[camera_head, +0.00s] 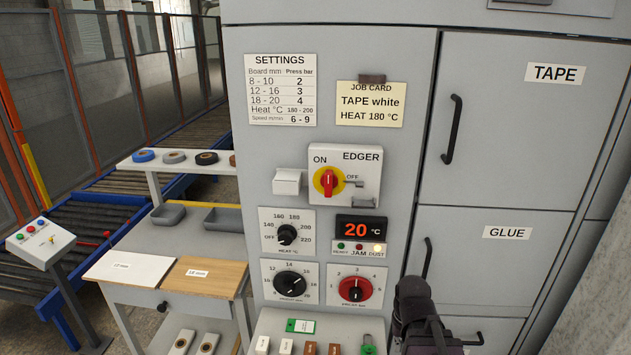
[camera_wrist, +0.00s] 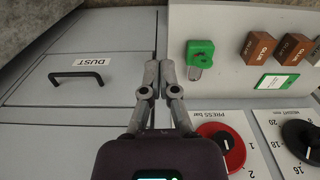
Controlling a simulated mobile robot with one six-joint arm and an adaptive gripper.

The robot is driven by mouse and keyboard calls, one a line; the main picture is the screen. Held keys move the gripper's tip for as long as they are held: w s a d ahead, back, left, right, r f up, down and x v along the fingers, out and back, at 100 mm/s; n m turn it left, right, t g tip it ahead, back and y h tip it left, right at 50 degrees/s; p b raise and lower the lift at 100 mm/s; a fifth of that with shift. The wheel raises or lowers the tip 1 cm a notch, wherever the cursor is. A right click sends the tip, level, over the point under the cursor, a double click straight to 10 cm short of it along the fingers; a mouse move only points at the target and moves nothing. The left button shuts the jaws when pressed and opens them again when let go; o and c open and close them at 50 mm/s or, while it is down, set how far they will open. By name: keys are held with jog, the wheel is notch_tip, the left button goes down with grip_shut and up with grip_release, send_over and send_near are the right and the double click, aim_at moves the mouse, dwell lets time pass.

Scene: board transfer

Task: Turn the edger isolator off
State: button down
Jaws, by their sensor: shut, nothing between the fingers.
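The edger isolator (camera_head: 327,181) is a red handle on a yellow disc, on a white box marked EDGER on the grey cabinet front. Its handle stands about upright, with ON above left and OFF to the right. A metal hasp (camera_head: 354,184) sits beside the disc. My gripper (camera_head: 413,284) is at the lower right in the head view, below and right of the isolator. In the wrist view my gripper (camera_wrist: 158,68) has its fingertips together and empty, between a DUST door and the ledge. The isolator is out of the wrist view.
A green padlock (camera_wrist: 200,55) lies on the ledge, near several labelled blocks. The red press knob (camera_wrist: 222,147) is close to my gripper. The display (camera_head: 361,229) reads 20 °C and the DUST lamp is lit. Door handles (camera_head: 452,129) stick out at the right.

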jog(key=shift+d, duration=0.1)
jog(key=n+t+h+p, duration=0.9)
jog(key=t+h+p, duration=0.35)
jog(key=p, duration=0.75)
send_near(329, 184)
jog(key=a, duration=0.3)
jog(key=shift+w+a+r+h, duration=0.1)
jog(key=shift+a+r+h, duration=0.15)
jog(key=shift+a+h, duration=0.1)
jog(key=shift+w+d+m, duration=0.1)
jog(key=shift+m, duration=0.2)
jog(key=shift+x, duration=4.8)
jog(key=shift+d, duration=0.1)
